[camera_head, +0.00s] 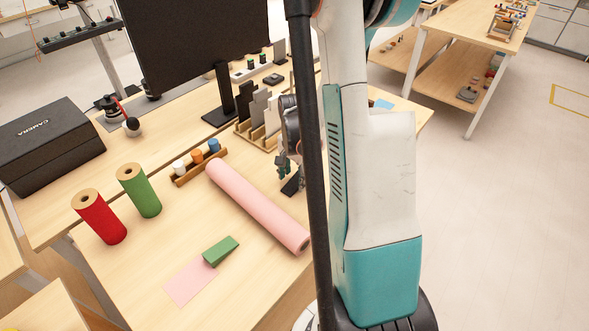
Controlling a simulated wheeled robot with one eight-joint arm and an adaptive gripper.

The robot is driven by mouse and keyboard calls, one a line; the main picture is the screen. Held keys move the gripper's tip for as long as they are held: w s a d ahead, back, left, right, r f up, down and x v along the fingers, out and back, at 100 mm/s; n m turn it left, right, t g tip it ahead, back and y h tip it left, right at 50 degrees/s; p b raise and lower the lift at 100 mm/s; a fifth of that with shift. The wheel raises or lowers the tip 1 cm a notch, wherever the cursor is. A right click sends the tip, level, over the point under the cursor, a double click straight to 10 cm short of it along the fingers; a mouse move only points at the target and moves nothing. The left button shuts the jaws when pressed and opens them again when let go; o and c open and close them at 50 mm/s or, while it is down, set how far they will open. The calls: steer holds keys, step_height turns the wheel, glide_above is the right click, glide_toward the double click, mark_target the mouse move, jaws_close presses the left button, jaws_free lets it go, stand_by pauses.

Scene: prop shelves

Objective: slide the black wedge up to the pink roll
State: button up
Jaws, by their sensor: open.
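The pink roll (257,205) lies on the table, running diagonally from the back left to the front right. A small black piece (292,186), which looks like the black wedge, sits behind and to the right of the roll, with a gap between them. My gripper (285,165) points down just above and beside this piece. It is open. My own arm and a dark vertical bar hide part of the gripper and the area to its right, so I cannot tell whether it touches the wedge.
A green wedge (220,251) and a pink sheet (190,282) lie in front of the roll. Red (99,218) and green (139,190) rolls stand at left. A wooden rack with small jars (198,161) is near the roll's far end. A slotted wooden stand (258,135) is behind.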

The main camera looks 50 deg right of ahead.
mark_target(273, 198)
steer(key=shift+f, duration=0.8)
steer(key=c, duration=1.1)
steer(key=o, duration=0.3)
steer(key=shift+c, duration=1.1)
steer(key=shift+w+a+b, duration=0.15)
steer(key=shift+a+b, duration=0.2)
steer(key=shift+a, duration=1.4)
steer(key=shift+w+a+b, duration=0.1)
steer(key=shift+a+b, duration=0.2)
steer(key=shift+a, duration=1.4)
steer(key=shift+w, duration=0.3)
steer(key=shift+w+a, duration=0.2)
steer(key=shift+a, duration=0.3)
